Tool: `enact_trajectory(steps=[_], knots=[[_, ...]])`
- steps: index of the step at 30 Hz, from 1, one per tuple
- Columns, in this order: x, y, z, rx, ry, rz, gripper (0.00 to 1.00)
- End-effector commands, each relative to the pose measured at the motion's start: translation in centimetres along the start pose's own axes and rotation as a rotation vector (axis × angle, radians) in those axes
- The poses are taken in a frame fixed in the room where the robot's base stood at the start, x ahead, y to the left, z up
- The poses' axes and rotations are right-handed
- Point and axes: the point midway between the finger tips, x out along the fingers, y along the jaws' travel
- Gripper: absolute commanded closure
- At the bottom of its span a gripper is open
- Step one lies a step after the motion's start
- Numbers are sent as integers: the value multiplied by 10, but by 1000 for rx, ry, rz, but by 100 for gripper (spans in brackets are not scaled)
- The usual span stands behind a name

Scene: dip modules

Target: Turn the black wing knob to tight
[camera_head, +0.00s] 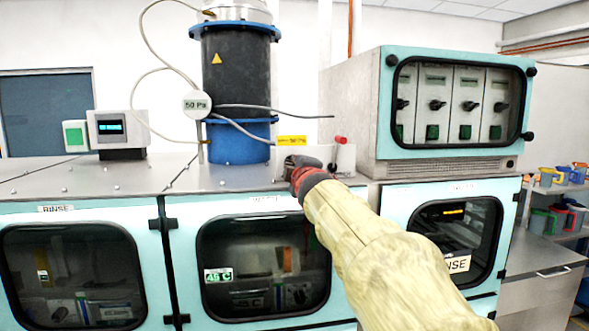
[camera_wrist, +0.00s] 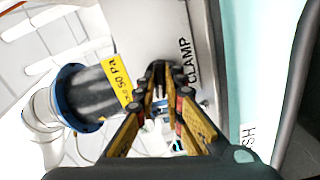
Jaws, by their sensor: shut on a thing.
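My gripper (camera_head: 298,172) reaches over the bench top in the head view, at the front of a small grey clamp box. In the wrist view my gripper (camera_wrist: 161,98) has its two yellow-and-black fingers closed in on the black wing knob (camera_wrist: 159,73), which sits on the grey plate marked CLAMP (camera_wrist: 202,25). The fingertips hide much of the knob. I cannot read its turn or any tight mark. In the head view my gripper covers the knob.
A yellow label (camera_head: 291,141) and a red knob (camera_head: 340,140) are close behind. A control cabinet (camera_head: 357,105) stands to the right, with windowed doors below.

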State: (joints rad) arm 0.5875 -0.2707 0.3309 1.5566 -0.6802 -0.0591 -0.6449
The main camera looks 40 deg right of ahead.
Motion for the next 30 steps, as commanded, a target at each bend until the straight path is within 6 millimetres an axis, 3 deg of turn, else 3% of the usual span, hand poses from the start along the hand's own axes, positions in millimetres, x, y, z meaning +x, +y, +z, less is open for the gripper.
enact_trajectory(steps=[12,30], knots=[[0,0,0,-221,1,1,100],[0,0,0,-264,1,1,100]])
